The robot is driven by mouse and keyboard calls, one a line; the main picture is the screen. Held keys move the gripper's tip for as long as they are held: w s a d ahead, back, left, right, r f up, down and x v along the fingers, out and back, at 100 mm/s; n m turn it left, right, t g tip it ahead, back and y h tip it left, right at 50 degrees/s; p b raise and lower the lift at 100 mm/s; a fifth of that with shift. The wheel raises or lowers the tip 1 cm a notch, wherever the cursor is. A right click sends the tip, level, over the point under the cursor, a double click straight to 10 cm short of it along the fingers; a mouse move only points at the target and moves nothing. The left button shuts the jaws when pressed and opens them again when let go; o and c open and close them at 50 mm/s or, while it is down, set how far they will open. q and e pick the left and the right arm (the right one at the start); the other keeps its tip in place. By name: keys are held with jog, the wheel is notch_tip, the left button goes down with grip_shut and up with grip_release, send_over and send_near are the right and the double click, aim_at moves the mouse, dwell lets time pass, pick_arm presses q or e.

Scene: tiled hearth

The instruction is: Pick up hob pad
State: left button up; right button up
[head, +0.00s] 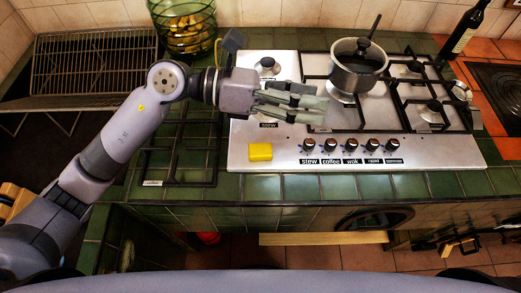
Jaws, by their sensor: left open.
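The hob pad appears to be the small yellow block (260,152), lying flat on the front left part of the steel hob (258,188). My left gripper (321,109) reaches in from the left above the hob, with its fingers pointing right. It is open, with nothing seen between its fingers. It is farther back than the yellow pad and apart from it, with the fingertips to the pad's right. The gripper and wrist hide part of the hob's left burner area. My right gripper is not in view.
A steel pot (357,76) with a dark handle stands on the hob. A loose black grate (180,150) lies on the green tiles at left. Behind are a wire rack (90,68), a green basket (187,38) and a dark bottle (463,30). Several knobs (341,145) line the hob's front.

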pick_arm(q)
jog(key=w+a+f+m+y, duration=0.3)
jog(key=a+f+y, duration=0.25)
jog(key=f, duration=0.25)
jog(key=t+y, duration=0.1)
jog(key=y, duration=0.6)
send_near(259, 149)
jog(key=p+x, duration=0.3)
jog(key=x, duration=0.1)
jog(key=shift+f+p, duration=0.1)
jog(key=shift+p, duration=0.3)
jog(key=shift+h, duration=0.25)
jog(key=p+x, duration=0.2)
jog(key=x, duration=0.2)
jog(key=shift+d+f, duration=0.15)
jog(key=shift+f, duration=0.45)
jog(key=shift+c, duration=0.6)
jog(key=c, duration=0.9)
